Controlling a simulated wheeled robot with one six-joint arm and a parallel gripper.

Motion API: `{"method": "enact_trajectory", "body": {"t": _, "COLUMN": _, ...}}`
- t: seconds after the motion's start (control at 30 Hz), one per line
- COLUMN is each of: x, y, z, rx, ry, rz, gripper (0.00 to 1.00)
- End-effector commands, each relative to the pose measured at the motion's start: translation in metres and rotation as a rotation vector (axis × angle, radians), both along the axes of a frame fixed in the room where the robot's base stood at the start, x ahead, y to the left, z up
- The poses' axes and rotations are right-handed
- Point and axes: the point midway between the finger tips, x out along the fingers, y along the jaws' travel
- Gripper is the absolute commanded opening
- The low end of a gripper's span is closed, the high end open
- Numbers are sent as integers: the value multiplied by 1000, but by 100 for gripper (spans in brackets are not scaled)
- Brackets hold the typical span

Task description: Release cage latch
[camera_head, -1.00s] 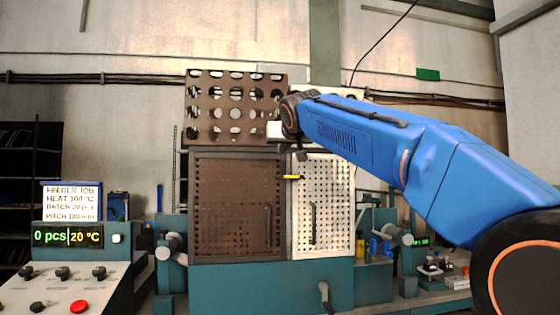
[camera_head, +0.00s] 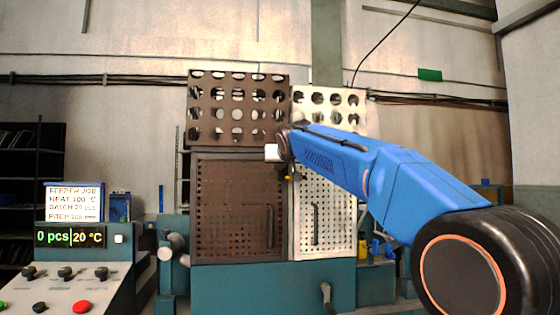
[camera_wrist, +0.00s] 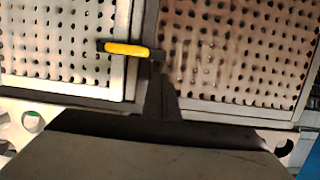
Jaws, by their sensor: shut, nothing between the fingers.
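The cage has a brown perforated door (camera_head: 238,215) on the left and a white perforated door (camera_head: 335,205) on the right, both closed. A small yellow-handled latch (camera_wrist: 128,48) lies level at the seam between them. In the wrist view, the white door (camera_wrist: 60,40) is on the left and the brown door (camera_wrist: 235,55) on the right. My gripper (camera_wrist: 160,82) is shut and empty, its dark fingers over the seam close to the latch's dark end; I cannot tell if they touch. In the head view, the arm's end mostly hides the latch (camera_head: 289,178).
Perforated panels (camera_head: 237,108) stand above the doors. Each door has a vertical handle, such as the white door's handle (camera_head: 315,224). A control console (camera_head: 75,270) with a display reading 0 pcs, 20 °C stands at the left. A crank (camera_head: 327,295) sticks out low in front.

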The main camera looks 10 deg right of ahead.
Motion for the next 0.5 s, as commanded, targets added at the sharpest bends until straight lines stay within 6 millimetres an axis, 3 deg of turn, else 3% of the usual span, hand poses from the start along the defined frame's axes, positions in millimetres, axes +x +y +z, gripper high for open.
{"method": "enact_trajectory", "body": {"t": 0.2, "x": 0, "y": 0, "z": -13, "rx": -1, "ry": 0, "rz": 0, "gripper": 0}}
{"method": "enact_trajectory", "body": {"t": 0.5, "x": 0, "y": 0, "z": -14, "rx": 0, "ry": 0, "rz": 0, "gripper": 0}}
